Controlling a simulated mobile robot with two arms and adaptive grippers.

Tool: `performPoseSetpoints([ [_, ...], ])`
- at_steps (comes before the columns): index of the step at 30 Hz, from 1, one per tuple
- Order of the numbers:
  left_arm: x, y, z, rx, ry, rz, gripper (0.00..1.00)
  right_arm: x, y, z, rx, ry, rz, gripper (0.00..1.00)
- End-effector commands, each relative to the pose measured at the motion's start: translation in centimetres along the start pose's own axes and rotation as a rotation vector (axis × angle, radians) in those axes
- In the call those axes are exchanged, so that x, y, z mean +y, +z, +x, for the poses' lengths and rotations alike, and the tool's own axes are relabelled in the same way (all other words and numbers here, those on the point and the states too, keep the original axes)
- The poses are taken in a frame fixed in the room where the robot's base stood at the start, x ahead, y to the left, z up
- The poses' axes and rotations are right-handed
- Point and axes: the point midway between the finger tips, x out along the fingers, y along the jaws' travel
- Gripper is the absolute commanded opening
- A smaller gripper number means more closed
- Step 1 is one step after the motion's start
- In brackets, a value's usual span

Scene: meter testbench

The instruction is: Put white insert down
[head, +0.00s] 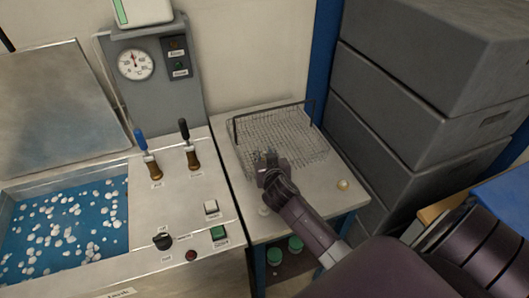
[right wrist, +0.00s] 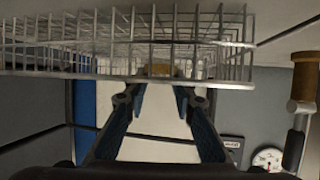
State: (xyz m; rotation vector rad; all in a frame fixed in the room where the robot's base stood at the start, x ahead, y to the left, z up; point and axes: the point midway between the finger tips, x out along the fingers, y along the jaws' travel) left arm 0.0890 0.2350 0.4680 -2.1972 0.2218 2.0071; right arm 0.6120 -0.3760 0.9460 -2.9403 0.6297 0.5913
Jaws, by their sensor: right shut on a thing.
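My right gripper (head: 268,165) is over the front edge of the wire basket (head: 285,135) on the side table. In the right wrist view its two fingers (right wrist: 155,90) come together at the basket's wire rim (right wrist: 225,86). A small tan piece (right wrist: 162,71) shows between the fingertips, partly behind the wires. The gripper is shut on the white insert, which is mostly hidden; I cannot tell whether it touches the basket. A small white round piece (head: 264,210) lies on the table below the gripper. My left gripper is not in view.
The bench at left has two levers (head: 190,150), switches and a blue tray (head: 95,240) of white pieces. A gauge (head: 135,64) stands behind. Grey crates (head: 400,120) are stacked close on the right.

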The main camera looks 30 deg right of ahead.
Motion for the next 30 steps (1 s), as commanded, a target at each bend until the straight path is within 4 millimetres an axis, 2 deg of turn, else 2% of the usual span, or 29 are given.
performPoseSetpoints([
  [22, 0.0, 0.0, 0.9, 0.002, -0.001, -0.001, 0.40, 0.0, 1.1, 0.5, 0.001, 0.000, 0.001, 0.02],
  [23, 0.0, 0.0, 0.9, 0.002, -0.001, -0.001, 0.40, 0.0, 1.1, 0.5, 0.001, 0.000, 0.001, 0.25],
  [27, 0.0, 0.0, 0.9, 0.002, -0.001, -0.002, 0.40, 0.0, 1.1, 0.5, 0.001, 0.000, 0.001, 0.40],
  [30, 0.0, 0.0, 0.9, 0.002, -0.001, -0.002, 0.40, 0.0, 1.1, 0.5, 0.001, 0.000, 0.001, 0.41],
])
